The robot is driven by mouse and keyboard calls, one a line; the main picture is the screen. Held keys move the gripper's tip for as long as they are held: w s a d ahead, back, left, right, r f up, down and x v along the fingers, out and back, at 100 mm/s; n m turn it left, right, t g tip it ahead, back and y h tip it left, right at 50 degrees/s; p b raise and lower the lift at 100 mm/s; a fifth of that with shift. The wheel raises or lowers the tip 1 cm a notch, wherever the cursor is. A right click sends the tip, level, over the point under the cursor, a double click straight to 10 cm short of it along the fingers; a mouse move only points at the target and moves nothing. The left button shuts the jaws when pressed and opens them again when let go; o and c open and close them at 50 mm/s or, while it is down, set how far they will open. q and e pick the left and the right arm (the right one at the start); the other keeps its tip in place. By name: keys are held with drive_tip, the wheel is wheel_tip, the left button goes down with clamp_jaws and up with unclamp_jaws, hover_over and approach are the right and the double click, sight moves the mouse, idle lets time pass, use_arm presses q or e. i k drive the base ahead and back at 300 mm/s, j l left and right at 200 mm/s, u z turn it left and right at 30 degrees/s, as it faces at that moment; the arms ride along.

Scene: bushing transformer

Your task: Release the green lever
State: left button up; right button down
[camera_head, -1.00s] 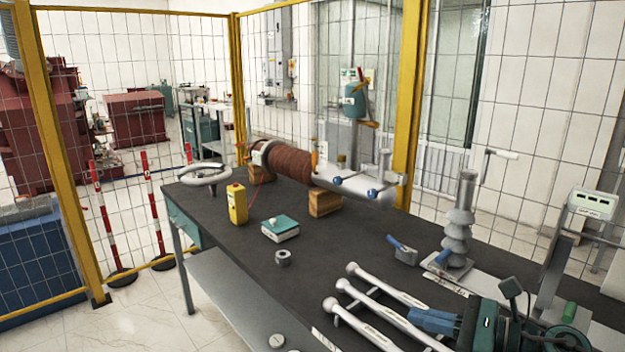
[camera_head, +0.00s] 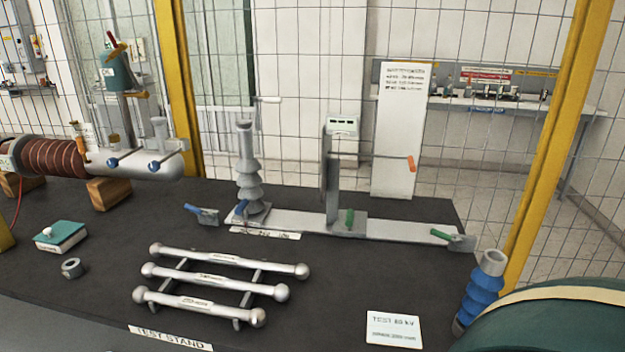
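Two green handles show in the head view. Another green handle (camera_head: 441,234) lies low and slanted at the plate's right end, joined to a small grey metal piece (camera_head: 462,243). An orange-tipped rod (camera_head: 411,164) sticks out to the right from the stand. Neither of my grippers is in view, and nothing is seen touching either green handle.
A grey ribbed insulator (camera_head: 248,175) stands left of the stand. Blue-handled metal pieces (camera_head: 207,216) lie nearby. A rack of three white rods (camera_head: 229,255) lies in front. A blue ribbed bushing (camera_head: 485,285) and a large green rounded body (camera_head: 560,322) block the near right corner.

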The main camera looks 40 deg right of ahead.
sight(459, 242)
drive_tip(key=z, duration=2.1)
